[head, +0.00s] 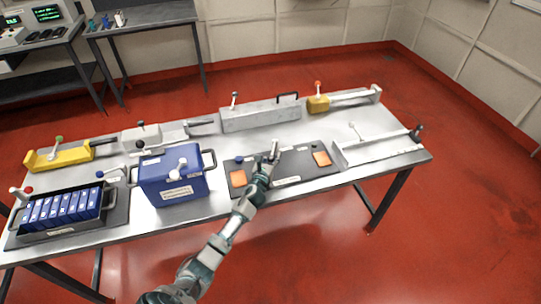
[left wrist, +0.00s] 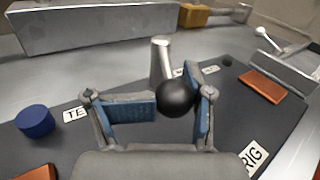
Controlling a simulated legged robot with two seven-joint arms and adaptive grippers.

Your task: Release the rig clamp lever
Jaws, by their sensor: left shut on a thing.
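The rig is a dark flat plate (head: 292,168) on the table with two orange pads (head: 238,178). It also shows in the left wrist view (left wrist: 235,120), with a label reading "RIG" (left wrist: 253,157). A black ball knob (left wrist: 175,98) sits between the blue-padded fingers of my left gripper (left wrist: 160,100), which is shut on it. A pale upright post (left wrist: 160,60) stands just behind the knob; how the two join is hidden. In the head view my left gripper (head: 266,163) is over the middle of the plate and hides the knob. My right gripper is not in view.
A blue box (head: 172,178) stands left of the plate, and a tray of blue cells (head: 62,208) is farther left. A blue knob (left wrist: 35,121) is on the plate's left part. A grey block (head: 260,115) is behind, and a pale rail fixture (head: 380,150) is at the right.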

